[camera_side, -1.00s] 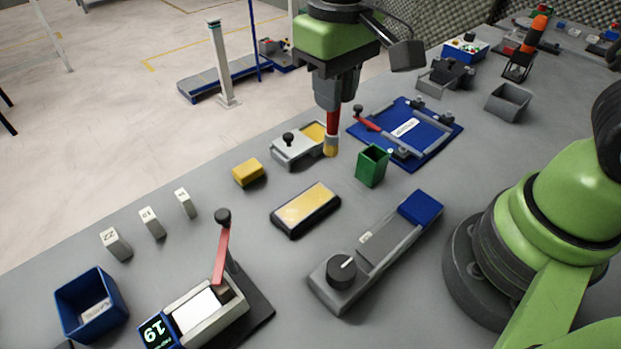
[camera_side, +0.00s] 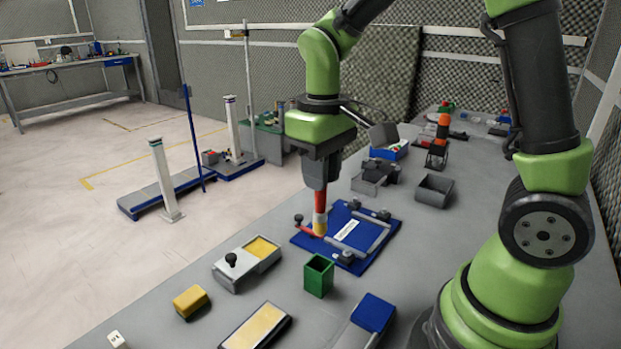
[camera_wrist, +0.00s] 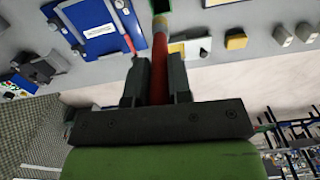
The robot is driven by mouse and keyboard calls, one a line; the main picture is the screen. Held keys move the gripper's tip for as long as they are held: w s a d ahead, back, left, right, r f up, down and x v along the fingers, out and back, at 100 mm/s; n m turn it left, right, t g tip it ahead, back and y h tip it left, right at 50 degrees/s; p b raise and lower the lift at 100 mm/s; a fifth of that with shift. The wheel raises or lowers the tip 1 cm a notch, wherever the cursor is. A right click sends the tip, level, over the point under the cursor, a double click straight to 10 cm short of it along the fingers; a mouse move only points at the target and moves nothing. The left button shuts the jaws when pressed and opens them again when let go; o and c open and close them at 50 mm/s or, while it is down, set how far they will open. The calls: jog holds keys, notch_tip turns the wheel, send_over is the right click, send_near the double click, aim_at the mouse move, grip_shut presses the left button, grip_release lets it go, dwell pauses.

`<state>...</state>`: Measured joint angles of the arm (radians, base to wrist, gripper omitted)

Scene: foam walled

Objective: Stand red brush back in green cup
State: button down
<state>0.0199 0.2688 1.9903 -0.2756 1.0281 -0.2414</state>
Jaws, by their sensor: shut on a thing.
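My gripper (camera_side: 318,190) is shut on the red brush (camera_side: 320,201) and holds it upright in the air, bristles down. The brush has a red handle and a pale yellow lower end. In the side view it appears above and behind the green cup (camera_side: 318,277), in front of the blue board. The cup is a square, open-topped box standing on the table, apart from the brush. In the wrist view the brush (camera_wrist: 160,68) runs up from between the jaws (camera_wrist: 159,75); its tip is near the top edge, beside a small green part of the cup (camera_wrist: 177,18).
A blue board (camera_side: 349,235) with grey bars and a red lever lies behind the cup. A grey box with a black knob (camera_side: 232,262) and a yellow block (camera_side: 190,301) are to the left. A grey open bin (camera_side: 434,189) stands farther back.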

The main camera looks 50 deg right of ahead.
aim_at(321, 211)
jog(key=shift+f, duration=0.1)
jog(key=shift+f, duration=2.8)
jog(key=shift+f, duration=3.45)
jog(key=c, duration=1)
grip_release()
jog(key=shift+o, duration=0.2)
jog(key=shift+r, duration=0.1)
notch_tip(321, 211, up, 9)
jog(key=shift+f, duration=0.2)
jog(key=shift+r, duration=0.65)
